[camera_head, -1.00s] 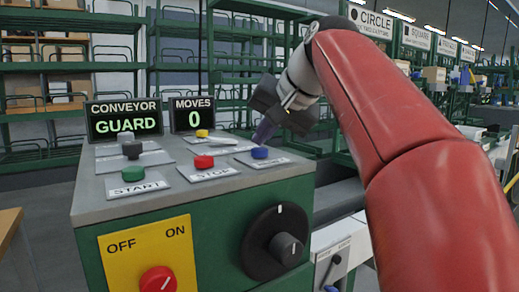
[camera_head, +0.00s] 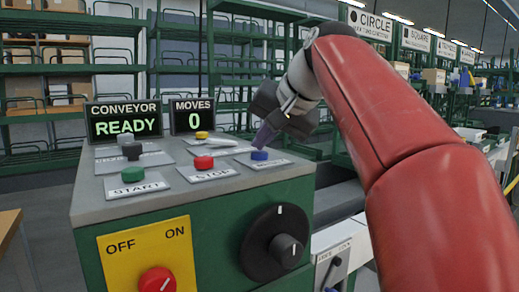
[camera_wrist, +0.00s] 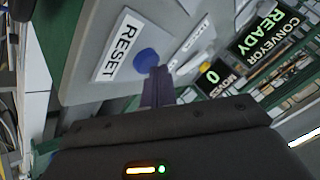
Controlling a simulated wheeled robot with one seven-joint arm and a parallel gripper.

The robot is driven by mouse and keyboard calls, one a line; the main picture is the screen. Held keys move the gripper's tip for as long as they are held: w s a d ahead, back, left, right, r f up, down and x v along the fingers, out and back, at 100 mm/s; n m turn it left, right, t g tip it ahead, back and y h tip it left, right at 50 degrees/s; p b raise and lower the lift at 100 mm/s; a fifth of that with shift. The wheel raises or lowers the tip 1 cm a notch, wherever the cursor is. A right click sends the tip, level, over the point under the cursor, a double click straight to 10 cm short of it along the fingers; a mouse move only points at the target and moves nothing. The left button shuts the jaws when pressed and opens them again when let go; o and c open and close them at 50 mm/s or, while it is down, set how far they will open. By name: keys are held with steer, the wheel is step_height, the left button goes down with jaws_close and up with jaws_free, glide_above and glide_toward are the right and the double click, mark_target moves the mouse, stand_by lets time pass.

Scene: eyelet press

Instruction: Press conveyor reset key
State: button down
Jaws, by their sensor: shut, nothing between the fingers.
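The blue reset key (camera_head: 259,155) sits at the right front of the grey panel top. It also shows in the wrist view (camera_wrist: 146,61) beside its white RESET label (camera_wrist: 122,47). My gripper (camera_head: 262,145) is shut and empty, its fingertips pointing down at the blue key. In the wrist view the fingertips (camera_wrist: 157,75) overlap the key's edge; I cannot tell whether they touch it. The conveyor display (camera_head: 124,119) reads READY, and the moves display (camera_head: 192,115) reads 0.
A red stop key (camera_head: 204,162), a green start key (camera_head: 133,174) and a yellow key (camera_head: 202,134) stand on the same panel. A black rotary knob (camera_head: 277,244) and a red OFF/ON switch (camera_head: 157,280) are on the front face. Green shelves stand behind.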

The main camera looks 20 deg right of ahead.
mark_target(263, 153)
steer(key=shift+r+p, duration=0.85)
step_height(263, 153, up, 5)
steer(key=p, duration=0.5)
stand_by(0.4)
